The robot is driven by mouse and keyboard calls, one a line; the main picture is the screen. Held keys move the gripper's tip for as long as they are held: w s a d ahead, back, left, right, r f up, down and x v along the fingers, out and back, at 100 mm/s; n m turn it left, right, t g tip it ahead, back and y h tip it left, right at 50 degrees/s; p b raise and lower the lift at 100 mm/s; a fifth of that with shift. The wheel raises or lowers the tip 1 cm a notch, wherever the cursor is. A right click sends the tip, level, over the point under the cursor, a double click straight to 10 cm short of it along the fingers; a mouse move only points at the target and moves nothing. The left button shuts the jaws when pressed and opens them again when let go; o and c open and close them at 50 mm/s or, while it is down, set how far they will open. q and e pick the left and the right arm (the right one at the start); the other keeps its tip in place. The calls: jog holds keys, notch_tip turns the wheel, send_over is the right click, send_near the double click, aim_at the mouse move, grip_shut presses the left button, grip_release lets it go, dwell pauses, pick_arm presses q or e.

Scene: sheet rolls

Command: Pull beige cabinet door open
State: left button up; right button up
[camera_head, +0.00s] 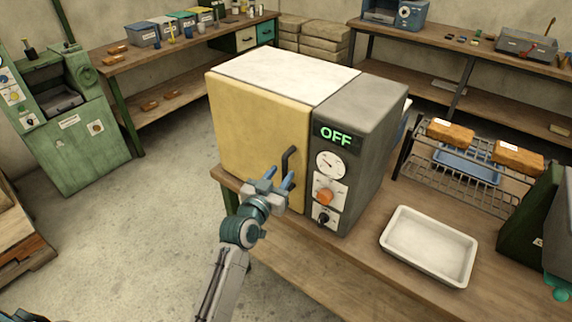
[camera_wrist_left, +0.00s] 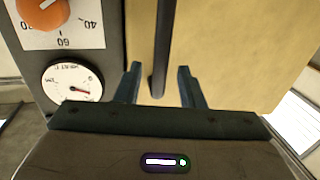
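The beige cabinet door (camera_head: 255,130) is the front of a box-shaped oven on the wooden bench and looks closed. Its dark upright handle (camera_head: 289,162) is near the door's right edge. My left gripper (camera_head: 271,178) is at the handle's lower part, with its blue fingers apart. In the left wrist view, the dark handle bar (camera_wrist_left: 161,50) rises between the two open fingertips (camera_wrist_left: 158,85), with gaps on both sides. I cannot tell how deep it sits between them. My right gripper does not show.
The grey control panel (camera_head: 327,188) with an OFF display, dial and orange knob is just right of the handle. A white tray (camera_head: 385,240) and a wire rack (camera_head: 408,165) with brown blocks are on the bench. Open floor (camera_head: 165,220) lies left of the door.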

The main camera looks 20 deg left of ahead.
aim_at(283, 171)
pick_arm(q)
jog(key=shift+w+d+p, duration=0.15)
jog(key=shift+w, duration=0.75)
jog(key=shift+w+d+p, duration=0.1)
jog(key=shift+w+p, duration=0.05)
jog(key=shift+w, duration=0.7)
